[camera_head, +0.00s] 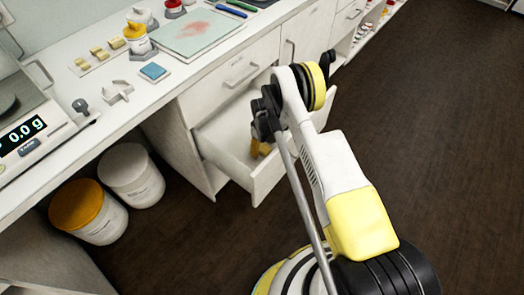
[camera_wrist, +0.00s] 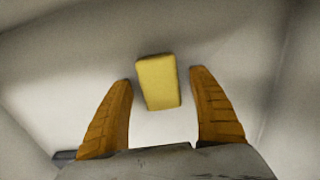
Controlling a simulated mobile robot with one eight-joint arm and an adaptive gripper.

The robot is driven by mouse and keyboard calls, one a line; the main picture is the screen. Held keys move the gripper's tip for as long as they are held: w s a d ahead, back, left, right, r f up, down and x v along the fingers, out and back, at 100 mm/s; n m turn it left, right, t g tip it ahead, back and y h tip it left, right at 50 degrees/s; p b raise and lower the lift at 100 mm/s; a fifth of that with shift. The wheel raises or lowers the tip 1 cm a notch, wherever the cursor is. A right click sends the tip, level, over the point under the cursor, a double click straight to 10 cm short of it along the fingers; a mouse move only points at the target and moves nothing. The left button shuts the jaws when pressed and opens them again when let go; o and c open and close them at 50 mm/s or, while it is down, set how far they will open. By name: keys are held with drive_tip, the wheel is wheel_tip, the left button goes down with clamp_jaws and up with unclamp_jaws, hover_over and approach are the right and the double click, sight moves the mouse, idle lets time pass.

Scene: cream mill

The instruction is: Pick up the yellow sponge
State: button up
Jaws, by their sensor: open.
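The yellow sponge (camera_wrist: 158,84) is a small block lying on the pale floor of the open drawer (camera_head: 272,178). In the wrist view it shows between and slightly beyond the tips of my gripper (camera_wrist: 161,76), with a gap on each side. My gripper has two orange ribbed fingers, spread open and empty. In the head view my gripper (camera_head: 260,148) reaches down into the drawer. My arm hides part of the drawer there, and I cannot make out the sponge apart from the fingers.
The counter above holds a blue sponge-like block (camera_head: 154,71), a cutting board (camera_head: 195,33), bottles and a scale (camera_head: 30,130). Drawer walls surround my gripper. The dark floor at right is clear.

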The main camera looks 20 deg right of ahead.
sight(262, 147)
drive_tip(key=c, duration=0.9)
drive_tip(key=shift+c, duration=0.3)
drive_tip(key=shift+r, duration=0.1)
wheel_tip(262, 147, up, 10)
drive_tip(key=p, duration=0.4)
drive_tip(key=shift+c, duration=0.2)
